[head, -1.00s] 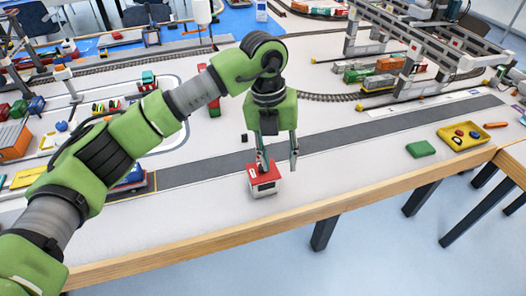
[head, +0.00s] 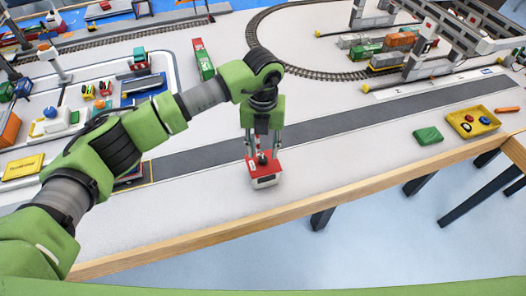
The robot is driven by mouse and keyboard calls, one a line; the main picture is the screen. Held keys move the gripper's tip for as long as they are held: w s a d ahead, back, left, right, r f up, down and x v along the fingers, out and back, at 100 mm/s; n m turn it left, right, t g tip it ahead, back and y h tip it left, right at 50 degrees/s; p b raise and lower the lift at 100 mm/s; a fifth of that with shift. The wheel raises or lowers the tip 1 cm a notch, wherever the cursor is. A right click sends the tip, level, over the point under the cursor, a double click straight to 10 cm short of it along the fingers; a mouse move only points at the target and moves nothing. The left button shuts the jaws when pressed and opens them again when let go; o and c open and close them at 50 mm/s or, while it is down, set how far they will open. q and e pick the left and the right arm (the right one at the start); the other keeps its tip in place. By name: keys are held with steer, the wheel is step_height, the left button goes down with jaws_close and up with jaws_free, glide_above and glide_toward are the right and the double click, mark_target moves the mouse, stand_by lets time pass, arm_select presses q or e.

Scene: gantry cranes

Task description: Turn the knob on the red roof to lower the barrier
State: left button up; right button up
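A small white booth (head: 265,182) with a red roof (head: 253,170) stands near the table's front edge, below the grey road strip. A dark knob (head: 262,159) sits on top of the roof. My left gripper (head: 262,155) points down over the roof, its two fingers apart on either side of the knob. I cannot tell whether the fingers touch it. A thin red and white piece shows behind the fingers, partly hidden; I cannot tell if it is the barrier. My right gripper is not in view.
A grey road strip (head: 340,123) runs behind the booth. A green block (head: 428,135) and a yellow tray (head: 472,124) with small parts lie at the right. Model trains and a gantry crane stand at the back right. The table's wooden front edge (head: 200,234) is close to the booth.

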mark_target(263, 159)
arm_select(q)
step_height(263, 159, down, 2)
steer(key=shift+s+f, duration=0.1)
steer(key=shift+f, duration=0.55)
jaws_close()
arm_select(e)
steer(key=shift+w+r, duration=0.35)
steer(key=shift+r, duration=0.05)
